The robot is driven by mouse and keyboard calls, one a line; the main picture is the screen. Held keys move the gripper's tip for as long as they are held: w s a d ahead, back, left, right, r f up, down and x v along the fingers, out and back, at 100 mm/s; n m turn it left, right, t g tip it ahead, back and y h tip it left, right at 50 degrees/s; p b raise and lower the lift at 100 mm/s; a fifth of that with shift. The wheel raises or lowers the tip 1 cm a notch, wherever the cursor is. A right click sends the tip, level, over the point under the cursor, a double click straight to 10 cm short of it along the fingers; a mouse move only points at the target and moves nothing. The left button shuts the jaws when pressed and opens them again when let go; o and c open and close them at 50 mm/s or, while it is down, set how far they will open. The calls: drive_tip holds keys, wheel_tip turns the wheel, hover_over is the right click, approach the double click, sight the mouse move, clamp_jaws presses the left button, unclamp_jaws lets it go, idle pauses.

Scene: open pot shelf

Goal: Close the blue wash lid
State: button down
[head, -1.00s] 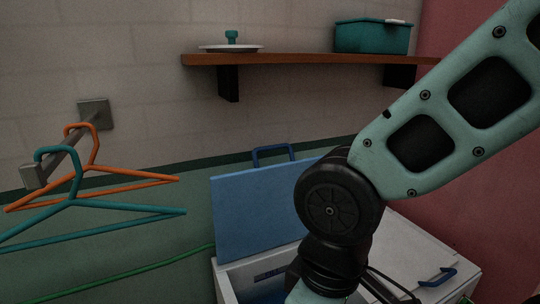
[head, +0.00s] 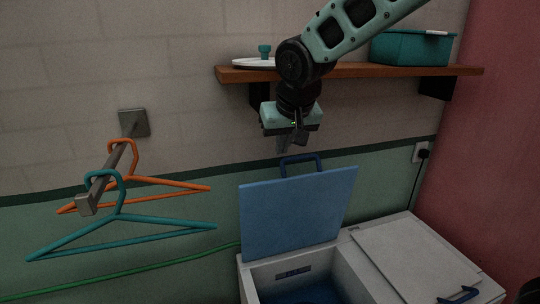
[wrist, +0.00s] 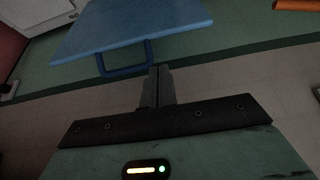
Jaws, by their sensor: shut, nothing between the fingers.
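The blue wash lid (head: 297,214) stands open and upright at the back of a white washer (head: 345,262), with a dark blue loop handle (head: 301,163) on its top edge. The opening below it shows a dark blue inside. My gripper (head: 284,148) is shut and empty, pointing down just above the lid's handle. In the wrist view the shut fingers (wrist: 157,84) appear close to the handle (wrist: 124,66), with the blue lid (wrist: 135,25) beyond. I cannot tell whether the fingers touch the handle.
A wooden shelf (head: 345,72) behind my arm holds a white plate (head: 250,64) and a teal box (head: 412,47). Teal (head: 120,234) and orange (head: 150,183) hangers hang on a wall bar at left. A closed white lid (head: 415,262) with a blue handle lies to the right.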

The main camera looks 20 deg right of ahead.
drive_tip(key=p+x, duration=0.2)
drive_tip(key=x, duration=0.7)
drive_tip(key=shift+w+f, duration=0.1)
drive_tip(key=shift+f, duration=0.2)
drive_tip(key=shift+f+b, duration=0.2)
drive_tip(key=shift+b, duration=0.1)
